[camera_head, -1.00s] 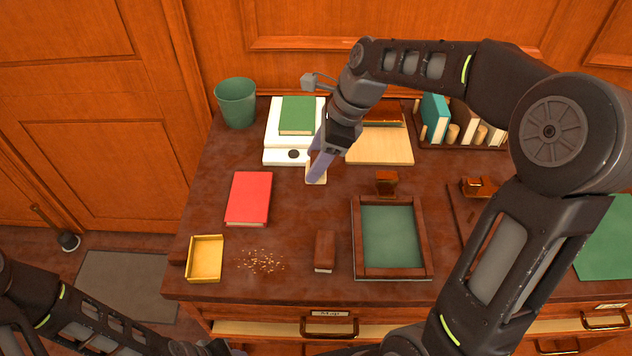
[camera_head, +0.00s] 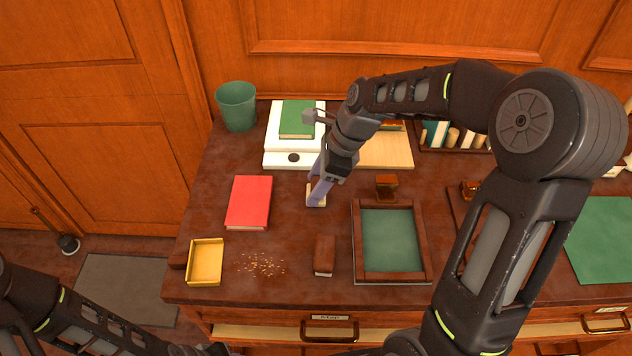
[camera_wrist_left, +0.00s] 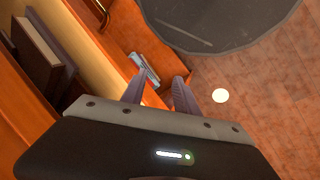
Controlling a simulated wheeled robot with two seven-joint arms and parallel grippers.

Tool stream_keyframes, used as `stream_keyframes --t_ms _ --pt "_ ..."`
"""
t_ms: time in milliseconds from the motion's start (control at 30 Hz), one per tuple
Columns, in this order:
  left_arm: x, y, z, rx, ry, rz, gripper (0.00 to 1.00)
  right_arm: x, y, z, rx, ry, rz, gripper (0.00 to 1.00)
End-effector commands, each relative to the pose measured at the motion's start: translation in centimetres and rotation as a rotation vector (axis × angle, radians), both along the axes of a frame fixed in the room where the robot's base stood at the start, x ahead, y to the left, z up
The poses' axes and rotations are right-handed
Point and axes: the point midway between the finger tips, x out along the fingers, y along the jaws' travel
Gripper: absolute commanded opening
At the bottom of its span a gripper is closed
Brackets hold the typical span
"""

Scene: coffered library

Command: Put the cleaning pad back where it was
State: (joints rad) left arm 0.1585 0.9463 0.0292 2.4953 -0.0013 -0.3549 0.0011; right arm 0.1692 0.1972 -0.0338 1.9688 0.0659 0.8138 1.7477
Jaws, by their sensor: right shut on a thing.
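The cleaning pad looks to be the small pale cream block (camera_head: 316,198) on or just above the brown desktop, in front of the white scale-like box. My right gripper (camera_head: 318,190) points down and is shut on it; its fingers hide part of the pad. I cannot tell whether the pad touches the desk. My left gripper (camera_wrist_left: 158,92) shows in the left wrist view with its two fingers apart and nothing clearly between them. It is low, by the desk's front drawers.
A red book (camera_head: 249,202), yellow tray (camera_head: 205,262), crumbs (camera_head: 262,265), dark brown block (camera_head: 324,255) and green-lined wooden tray (camera_head: 391,279) surround the pad. The white box (camera_head: 285,158) carries a green book (camera_head: 297,118). A drawer (camera_head: 270,331) is partly open in front.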

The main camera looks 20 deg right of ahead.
Motion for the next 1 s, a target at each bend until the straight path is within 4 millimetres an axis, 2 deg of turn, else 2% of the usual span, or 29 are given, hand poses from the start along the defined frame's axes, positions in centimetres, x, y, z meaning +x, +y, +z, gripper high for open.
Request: stream_keyframes --t_ms 200,233,467,767,867,1000 --pt "0.0 0.0 -0.2 0.0 0.0 0.0 0.36 0.0 0.0 -0.3 0.0 0.0 0.0 0.21" --pt "0.0 0.0 -0.1 0.0 0.0 0.0 0.36 0.0 0.0 -0.3 0.0 0.0 0.0 0.55" --pt "0.0 0.0 -0.1 0.0 0.0 0.0 0.36 0.0 0.0 -0.2 0.0 0.0 0.0 0.74" --pt "0.0 0.0 0.0 0.0 0.0 0.0 0.36 0.0 0.0 -0.1 0.0 0.0 0.0 0.76" --pt "0.0 0.0 0.0 0.0 0.0 0.0 0.36 0.0 -0.1 0.4 0.0 -0.001 0.0 0.76" --pt "0.0 0.0 0.0 0.0 0.0 0.0 0.36 -0.2 -0.7 1.9 -0.001 -0.004 -0.002 0.76"
